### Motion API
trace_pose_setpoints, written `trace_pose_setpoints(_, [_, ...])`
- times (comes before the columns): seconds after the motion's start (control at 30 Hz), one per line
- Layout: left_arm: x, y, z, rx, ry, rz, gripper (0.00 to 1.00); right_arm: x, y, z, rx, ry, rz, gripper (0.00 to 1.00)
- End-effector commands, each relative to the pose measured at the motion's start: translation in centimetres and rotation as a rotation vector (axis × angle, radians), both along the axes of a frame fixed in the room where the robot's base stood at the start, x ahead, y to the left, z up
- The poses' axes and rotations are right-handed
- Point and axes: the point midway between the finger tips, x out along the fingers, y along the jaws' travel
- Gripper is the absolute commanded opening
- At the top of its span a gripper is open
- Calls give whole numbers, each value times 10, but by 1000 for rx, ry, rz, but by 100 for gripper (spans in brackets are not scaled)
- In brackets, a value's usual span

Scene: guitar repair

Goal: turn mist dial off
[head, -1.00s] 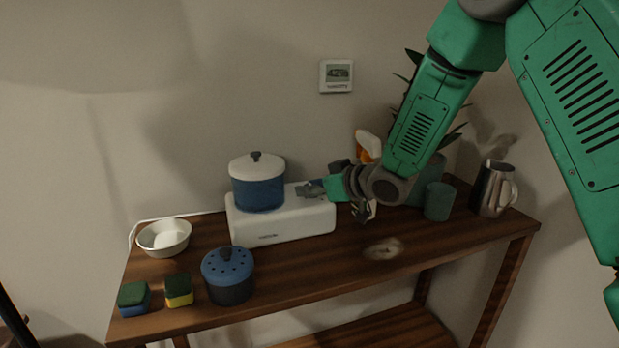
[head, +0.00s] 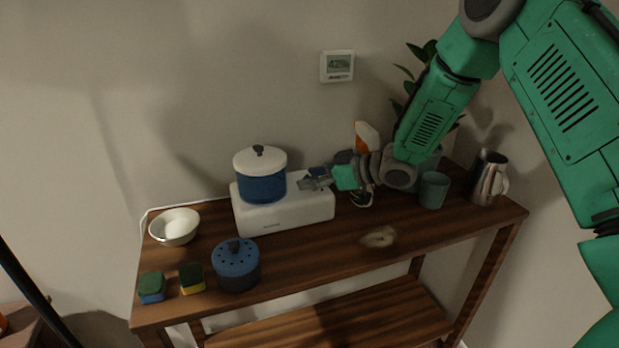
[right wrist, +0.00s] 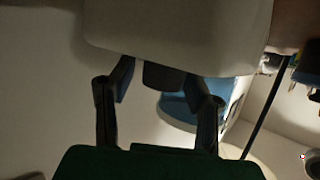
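The mist machine is a long white base (head: 285,212) with a blue tank (head: 262,188) and white lid at its left end, on the wooden table. The right wrist view shows the white body (right wrist: 180,35) close up, with a dark dial-like block (right wrist: 163,76) on it. My right gripper (head: 312,182) is at the right part of the base. In the right wrist view my right gripper's fingers (right wrist: 160,84) are spread, one on each side of the dark block; I cannot tell whether they touch it. The dial is hidden in the head view. My left gripper is not in view.
A wall display (head: 337,66) seems to read 42%. A bowl (head: 174,227), two sponges (head: 152,287) and a blue perforated pot (head: 236,265) stand left and front. A spray bottle (head: 367,136), green cup (head: 433,190), plant and metal jug (head: 488,178) stand right.

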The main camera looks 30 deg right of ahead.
Motion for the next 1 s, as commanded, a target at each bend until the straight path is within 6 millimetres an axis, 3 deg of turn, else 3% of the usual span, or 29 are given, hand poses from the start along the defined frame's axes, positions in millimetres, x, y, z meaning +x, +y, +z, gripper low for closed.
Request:
trace_pose_setpoints(0.43, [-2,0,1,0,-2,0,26,-7,-4,4,0,1,0,52])
trace_pose_setpoints(1.0, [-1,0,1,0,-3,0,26,-86,-56,41,3,2,0,52])
